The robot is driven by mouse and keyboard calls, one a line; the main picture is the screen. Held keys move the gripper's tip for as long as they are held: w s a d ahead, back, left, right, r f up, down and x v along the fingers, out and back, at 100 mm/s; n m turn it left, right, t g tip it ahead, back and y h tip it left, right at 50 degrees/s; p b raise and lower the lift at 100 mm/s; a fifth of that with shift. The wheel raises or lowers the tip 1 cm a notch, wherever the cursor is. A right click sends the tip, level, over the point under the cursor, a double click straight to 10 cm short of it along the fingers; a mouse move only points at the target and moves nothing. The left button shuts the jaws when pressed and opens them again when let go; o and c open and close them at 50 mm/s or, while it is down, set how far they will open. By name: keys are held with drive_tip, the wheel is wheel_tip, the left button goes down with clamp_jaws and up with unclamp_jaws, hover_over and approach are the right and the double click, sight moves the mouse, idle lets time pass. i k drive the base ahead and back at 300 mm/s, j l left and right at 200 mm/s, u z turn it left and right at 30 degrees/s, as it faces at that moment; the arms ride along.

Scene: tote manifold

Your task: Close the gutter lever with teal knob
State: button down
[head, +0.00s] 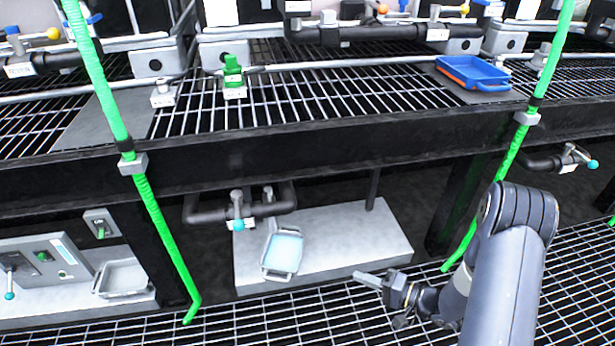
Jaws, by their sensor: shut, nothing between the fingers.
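Several levers with teal knobs are in view, and no label readable here tells which is the gutter one. One teal knob (238,225) hangs on a lever at a dark pipe valve below the black beam, above a pale tray. Another teal knob (592,164) is on a pipe valve at the right edge. A third teal knob (9,296) is on a lever of the grey panel at the lower left. My gripper (368,280) is shut and empty, right of the pale tray and apart from all the levers.
A pale tray with bluish contents (283,252) stands on a light slab (345,240). The black beam (300,150) crosses above, with green-wrapped posts (157,215) in front. A blue and orange tray (472,72) lies on the upper grating. The lower grating (270,320) is clear.

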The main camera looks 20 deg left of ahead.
sight(268, 190)
drive_tip(key=i+j, duration=0.2)
drive_tip(key=j, duration=0.15)
drive_tip(key=i+j, duration=0.2)
drive_tip(key=i+j+z, duration=0.1)
drive_tip(key=j, duration=0.35)
drive_tip(key=i, duration=0.1)
